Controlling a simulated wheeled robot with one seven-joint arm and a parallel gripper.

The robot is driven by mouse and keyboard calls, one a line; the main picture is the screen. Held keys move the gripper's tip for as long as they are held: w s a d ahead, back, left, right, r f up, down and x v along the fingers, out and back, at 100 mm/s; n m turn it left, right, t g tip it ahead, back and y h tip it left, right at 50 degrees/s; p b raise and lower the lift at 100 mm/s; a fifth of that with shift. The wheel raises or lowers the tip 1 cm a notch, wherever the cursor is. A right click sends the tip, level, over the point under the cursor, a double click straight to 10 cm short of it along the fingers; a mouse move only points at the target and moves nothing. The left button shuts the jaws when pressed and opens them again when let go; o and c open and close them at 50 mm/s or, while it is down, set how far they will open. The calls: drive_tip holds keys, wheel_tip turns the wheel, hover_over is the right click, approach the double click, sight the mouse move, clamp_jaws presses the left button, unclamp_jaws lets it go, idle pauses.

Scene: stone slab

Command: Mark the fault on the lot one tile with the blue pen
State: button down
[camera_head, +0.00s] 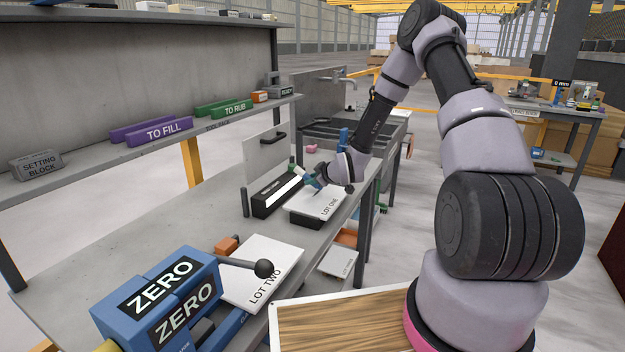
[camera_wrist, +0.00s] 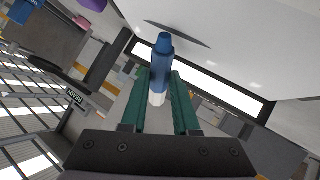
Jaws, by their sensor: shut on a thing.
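The lot one tile (camera_head: 316,204) is white, with "LOT ONE" printed near its right edge, and lies on a dark holder on the bench. My gripper (camera_head: 312,180) is over the tile's far part. In the wrist view my gripper (camera_wrist: 160,80) has its green fingers shut on the blue pen (camera_wrist: 164,48). The pen points toward a large pale surface (camera_wrist: 240,38), which appears to be the tile. A thin dark streak (camera_wrist: 182,34) lies near the pen's end; I cannot tell whether it is the fault or a shadow. Tip contact is unclear.
A black lamp-like box (camera_head: 277,193) with a white strip stands close beside the tile. The lot two tile (camera_head: 262,272) and the blue ZERO device (camera_head: 165,300) with its lever are nearer. A shelf (camera_head: 150,140) with labelled blocks runs behind the bench.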

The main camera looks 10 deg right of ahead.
drive_tip(key=shift+f, duration=0.5)
idle(1.1)
drive_tip(key=shift+w+a, duration=0.55)
drive_tip(key=shift+a, duration=0.2)
drive_tip(key=shift+w+a, duration=0.5)
drive_tip(key=shift+a, duration=0.2)
idle(2.7)
drive_tip(key=shift+r, duration=3.5)
drive_tip(key=s+d+r+m+h, duration=0.2)
drive_tip(key=s+d+m+h, duration=0.2)
drive_tip(key=s+d, duration=0.9)
drive_tip(key=shift+s+d+r+t, duration=0.15)
drive_tip(key=shift+s+d+t, duration=0.25)
drive_tip(key=shift+d, duration=0.25)
